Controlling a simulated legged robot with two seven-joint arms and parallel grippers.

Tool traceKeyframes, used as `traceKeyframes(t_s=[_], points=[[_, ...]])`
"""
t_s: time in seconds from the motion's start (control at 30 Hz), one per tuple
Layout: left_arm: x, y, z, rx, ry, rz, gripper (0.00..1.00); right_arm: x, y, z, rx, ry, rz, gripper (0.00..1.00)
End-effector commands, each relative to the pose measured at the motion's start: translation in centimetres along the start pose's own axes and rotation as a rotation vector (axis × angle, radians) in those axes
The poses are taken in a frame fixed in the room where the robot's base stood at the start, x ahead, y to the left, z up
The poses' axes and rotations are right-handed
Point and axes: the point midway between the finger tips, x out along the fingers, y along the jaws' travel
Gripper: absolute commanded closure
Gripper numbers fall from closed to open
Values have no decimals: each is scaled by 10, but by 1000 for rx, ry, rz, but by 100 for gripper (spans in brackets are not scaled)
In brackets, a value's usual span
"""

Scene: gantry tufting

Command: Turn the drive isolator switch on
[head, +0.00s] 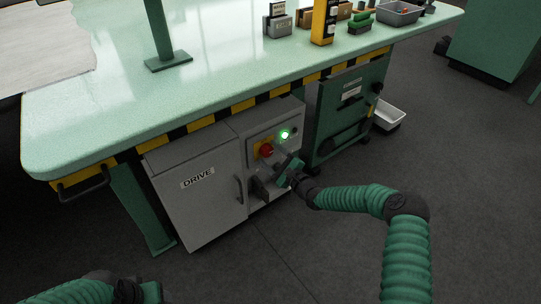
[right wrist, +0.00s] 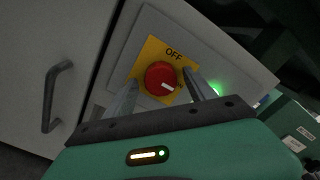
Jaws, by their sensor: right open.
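The drive isolator switch is a red round knob (head: 267,151) on a yellow plate (head: 255,156) on the front of the grey DRIVE cabinet (head: 200,207). In the right wrist view the knob (right wrist: 160,75) has a pale mark on its lower right side, and the word OFF shows on the plate (right wrist: 154,51) above it. My right gripper (head: 279,157) is open in front of the switch. In the wrist view its two fingers (right wrist: 160,92) stand on either side of the knob, apart from it. My left arm shows only at the bottom left, with its fingers out of sight.
A lit green lamp (head: 285,134) sits beside the switch. The cabinet has a dark handle (head: 239,190). The green tabletop (head: 215,75) with a striped edge overhangs it. A green cabinet (head: 340,120) and a white bin (head: 389,117) stand to the right. The floor in front is clear.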

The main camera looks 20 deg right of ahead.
Motion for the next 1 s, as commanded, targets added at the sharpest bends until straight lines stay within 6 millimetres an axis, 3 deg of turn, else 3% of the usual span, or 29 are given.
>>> traceKeyframes(t_s=[0.17, 0.27, 0.7, 0.83, 1.0], points=[[-4, 0, -1, 0, 0, 0, 36, -4, -2, 2, -1, -2, 0, 36], [-14, 0, -3, 0, 0, 0, 36, -18, -4, 4, 0, -1, 0, 36], [-68, 0, -16, 0, 0, 0, 36, -139, -4, 2, 3, 3, 0, 36], [-74, 0, -17, 0, 0, 0, 36, -160, -2, 0, 2, 2, -1, 36], [-74, 0, -18, 0, 0, 0, 36, -169, 1, -2, 2, 0, 1, 36]])
